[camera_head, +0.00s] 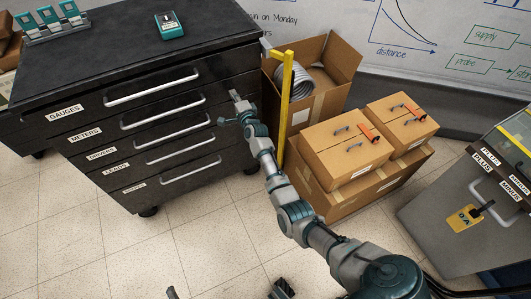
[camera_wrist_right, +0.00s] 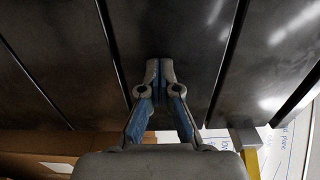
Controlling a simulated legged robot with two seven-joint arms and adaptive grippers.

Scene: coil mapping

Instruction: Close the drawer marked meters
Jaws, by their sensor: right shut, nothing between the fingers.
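The drawer marked METERS (camera_head: 86,134) is the second from the top in the black cabinet, below the one marked GAUGES (camera_head: 66,113). Its pale bar handle (camera_head: 163,111) runs across its front. It looks about flush with its neighbours; a small gap is too fine to tell. My right gripper (camera_head: 237,101) is at the right end of the drawer fronts, right of the handle. In the wrist view its fingers (camera_wrist_right: 159,68) are together and empty, against or very close to a dark drawer front (camera_wrist_right: 175,35). I cannot tell contact for certain.
Drawers marked DRIVERS (camera_head: 101,153) and LEADS (camera_head: 116,169) sit below. A yellow post (camera_head: 286,95) and an open carton with a coil (camera_head: 298,82) stand just right of my gripper. Closed cartons (camera_head: 345,150) are further right. A teal meter (camera_head: 169,25) lies on the cabinet top.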

